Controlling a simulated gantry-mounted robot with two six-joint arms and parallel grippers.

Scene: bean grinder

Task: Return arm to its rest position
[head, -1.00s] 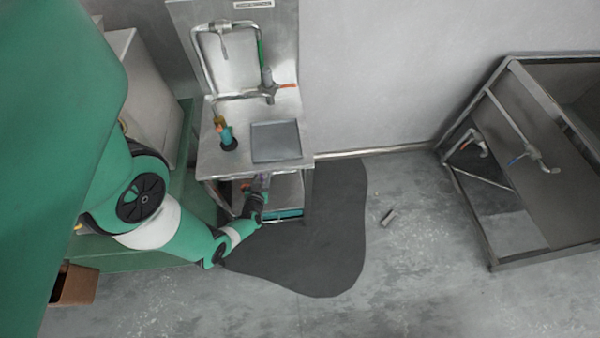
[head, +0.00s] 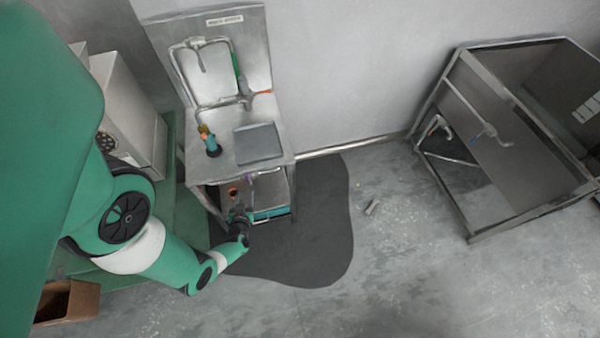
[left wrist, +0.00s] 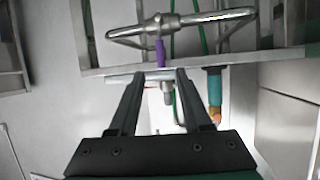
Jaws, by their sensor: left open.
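My left arm (head: 205,265) reaches from the left toward the steel stand. My left gripper (head: 240,211) is at the front of the stand, beside its lower shelf and below the counter top. It also shows in the left wrist view (left wrist: 160,76), where its two dark fingers are spread apart. A purple piece and a grey metal piece appear between or beyond the fingertips there; I see no grasp on them. In the head view, a small purple thing (head: 249,176) shows below the counter edge. My right gripper is not in view.
The steel stand (head: 222,158) carries pipes, a teal tool (head: 211,147) and a grey square plate (head: 258,143). A teal-edged tray (head: 270,213) sits below. A steel frame table (head: 510,140) stands right. A cardboard box (head: 68,302) lies lower left. The floor between is mostly clear.

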